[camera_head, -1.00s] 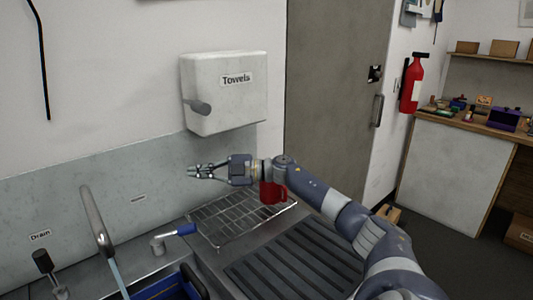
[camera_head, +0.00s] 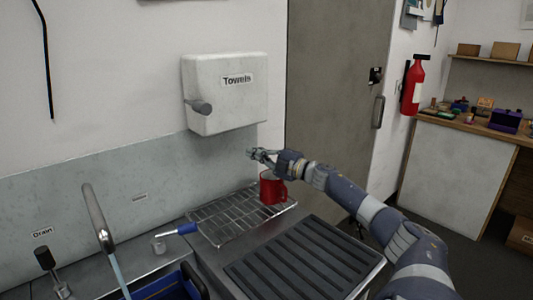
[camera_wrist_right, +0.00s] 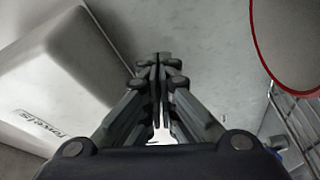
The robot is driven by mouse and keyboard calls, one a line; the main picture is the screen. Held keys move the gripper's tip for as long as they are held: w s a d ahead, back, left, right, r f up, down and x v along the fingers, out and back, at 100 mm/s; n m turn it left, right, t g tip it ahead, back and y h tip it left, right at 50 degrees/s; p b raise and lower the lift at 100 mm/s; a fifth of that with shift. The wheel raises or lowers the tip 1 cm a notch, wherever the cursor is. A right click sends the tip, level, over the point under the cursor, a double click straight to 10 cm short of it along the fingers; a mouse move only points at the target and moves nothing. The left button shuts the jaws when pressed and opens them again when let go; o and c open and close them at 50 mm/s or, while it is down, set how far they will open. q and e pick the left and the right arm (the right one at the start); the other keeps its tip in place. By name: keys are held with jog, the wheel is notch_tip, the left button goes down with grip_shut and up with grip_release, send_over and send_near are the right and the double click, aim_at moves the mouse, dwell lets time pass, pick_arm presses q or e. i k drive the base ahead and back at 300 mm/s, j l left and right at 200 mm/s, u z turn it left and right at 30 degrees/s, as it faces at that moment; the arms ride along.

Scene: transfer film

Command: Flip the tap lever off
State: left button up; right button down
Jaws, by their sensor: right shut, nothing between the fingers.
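The tap lever (camera_head: 181,230) has a blue handle and sticks out to the right from a short metal post beside the sink. The curved tap spout (camera_head: 97,217) stands to its left, with a stream of water coming from it. My right gripper (camera_head: 254,153) is shut and empty, raised above the back of the drying rack, to the right of and above the lever. In the right wrist view its fingers (camera_wrist_right: 160,62) are pressed together. A bit of blue shows at that view's lower right; I cannot tell whether it is the lever. My left gripper is not in view.
A red mug (camera_head: 272,188) stands on the wire rack (camera_head: 225,222), just below my right gripper. A white towel dispenser (camera_head: 225,95) with a protruding knob hangs on the wall above. A blue bin (camera_head: 165,288) sits in the sink. A drain lever (camera_head: 48,262) stands at the left.

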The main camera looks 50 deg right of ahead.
aim_at(192, 227)
jog(key=k+l, duration=0.85)
